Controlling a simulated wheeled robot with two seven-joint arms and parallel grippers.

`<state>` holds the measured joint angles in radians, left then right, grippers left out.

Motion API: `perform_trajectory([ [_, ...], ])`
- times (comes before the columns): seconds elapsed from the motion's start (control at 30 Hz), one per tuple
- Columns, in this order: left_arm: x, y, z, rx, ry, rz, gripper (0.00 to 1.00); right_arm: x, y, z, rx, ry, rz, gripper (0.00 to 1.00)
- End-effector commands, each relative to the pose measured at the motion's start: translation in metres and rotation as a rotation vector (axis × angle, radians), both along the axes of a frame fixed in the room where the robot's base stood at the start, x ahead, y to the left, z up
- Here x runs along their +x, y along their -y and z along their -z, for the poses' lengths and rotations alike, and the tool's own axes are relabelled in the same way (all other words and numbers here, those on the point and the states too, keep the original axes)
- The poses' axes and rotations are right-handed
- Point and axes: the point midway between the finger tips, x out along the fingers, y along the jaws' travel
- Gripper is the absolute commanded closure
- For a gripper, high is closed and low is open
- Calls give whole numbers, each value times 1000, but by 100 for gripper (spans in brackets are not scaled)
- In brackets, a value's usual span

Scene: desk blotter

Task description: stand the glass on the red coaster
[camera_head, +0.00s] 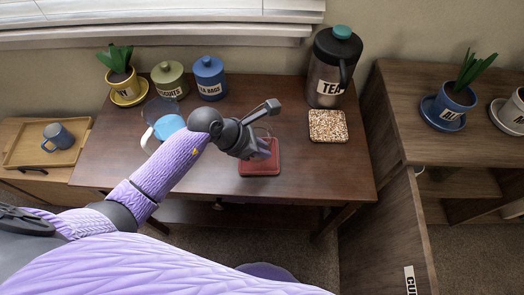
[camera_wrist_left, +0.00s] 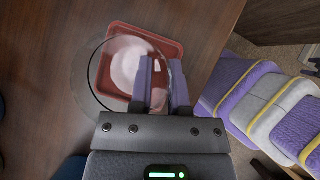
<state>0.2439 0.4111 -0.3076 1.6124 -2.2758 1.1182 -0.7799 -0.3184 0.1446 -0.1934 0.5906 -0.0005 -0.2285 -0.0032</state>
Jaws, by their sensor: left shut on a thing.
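The red coaster (camera_head: 259,170) lies on the desk near its front edge, and it also shows in the left wrist view (camera_wrist_left: 174,49). A clear glass (camera_wrist_left: 94,76) is over the coaster in the left wrist view, its round rim reaching past the coaster's left edge. My left gripper (camera_wrist_left: 163,75) is shut on the glass, with its fingers at the right side of the rim. In the head view my left gripper (camera_head: 264,141) is above the coaster and hides much of the glass. I cannot tell whether the glass's base touches the coaster. My right gripper is not in view.
A speckled coaster (camera_head: 328,127) lies to the right, before the tall TEA canister (camera_head: 330,75). At the back left stand a blue tea bags jar (camera_head: 209,80), a green biscuits jar (camera_head: 170,82) and a potted plant (camera_head: 122,80). A clear jug (camera_head: 157,112) stands behind my left arm.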

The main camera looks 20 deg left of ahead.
Motion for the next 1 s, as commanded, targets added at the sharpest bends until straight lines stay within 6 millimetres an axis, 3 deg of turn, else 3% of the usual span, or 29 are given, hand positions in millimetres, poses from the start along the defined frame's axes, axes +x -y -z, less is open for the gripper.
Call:
perform_trajectory([
  [0.07,0,1,20,-2,-4,-1,100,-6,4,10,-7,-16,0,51],
  [0.4,0,0,21,0,1,1,100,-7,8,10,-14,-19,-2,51],
  [0.43,0,0,20,0,0,0,73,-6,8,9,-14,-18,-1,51],
  [0.57,0,0,19,0,0,0,45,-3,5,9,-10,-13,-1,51],
  [0.87,0,0,17,0,1,-1,44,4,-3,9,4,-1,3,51],
  [1.0,-4,-8,2,3,3,-1,44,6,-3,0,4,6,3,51],
])
